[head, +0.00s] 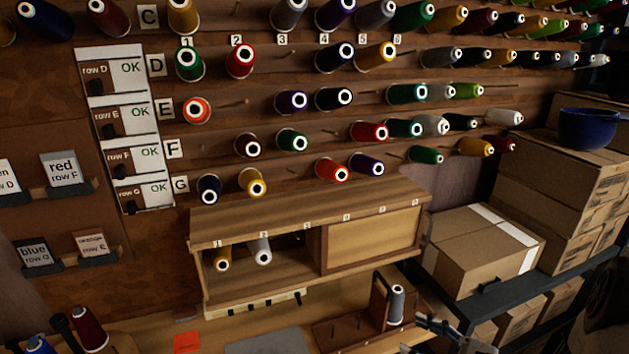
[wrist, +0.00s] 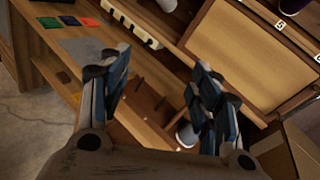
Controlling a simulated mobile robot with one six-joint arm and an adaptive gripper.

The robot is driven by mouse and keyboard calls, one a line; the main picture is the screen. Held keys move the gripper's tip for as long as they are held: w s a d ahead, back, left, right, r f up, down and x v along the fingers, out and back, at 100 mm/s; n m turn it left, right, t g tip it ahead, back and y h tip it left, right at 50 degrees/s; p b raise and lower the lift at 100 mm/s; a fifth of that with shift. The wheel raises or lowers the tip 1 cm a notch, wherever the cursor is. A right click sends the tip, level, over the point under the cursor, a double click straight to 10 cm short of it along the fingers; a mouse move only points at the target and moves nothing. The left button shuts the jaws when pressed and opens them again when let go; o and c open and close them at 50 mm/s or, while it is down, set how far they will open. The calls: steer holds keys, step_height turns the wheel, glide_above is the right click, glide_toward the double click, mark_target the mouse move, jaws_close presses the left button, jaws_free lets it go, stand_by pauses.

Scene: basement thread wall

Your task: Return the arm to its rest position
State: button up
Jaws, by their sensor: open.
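My gripper (wrist: 158,68) is open in the wrist view, with its two blue-grey fingers spread and nothing seen between them. In the head view my gripper (head: 455,334) shows only partly at the bottom edge, right of a grey thread spool (head: 396,304). That spool stands at a small wooden peg rack (head: 345,333) on the bench. In the wrist view the grey spool (wrist: 187,134) is partly hidden behind the right finger. I cannot tell whether the finger touches it.
A wooden cabinet (head: 310,222) above the bench holds a yellow spool (head: 222,258) and a grey spool (head: 261,251); its right half is covered by a panel. Cardboard boxes (head: 480,250) stand on a shelf at the right. Spools on pegs fill the wall behind.

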steer(key=s+a+r+n+g+h, duration=0.4)
steer(key=s+a+r+n+g, duration=0.6)
steer(key=s+a+r+n, duration=0.3)
steer(key=s+d+r+n+t+h, duration=0.3)
steer(key=s+r+n+h, duration=0.1)
steer(key=s+n+h, duration=0.4)
steer(key=shift+s+n, duration=0.7)
steer(key=shift+s, duration=0.45)
steer(key=shift+d+r+n+t+h, duration=0.3)
steer(key=shift+d+r+t+h, duration=0.1)
steer(key=shift+d+r+t, duration=0.15)
steer(key=shift+f, duration=0.1)
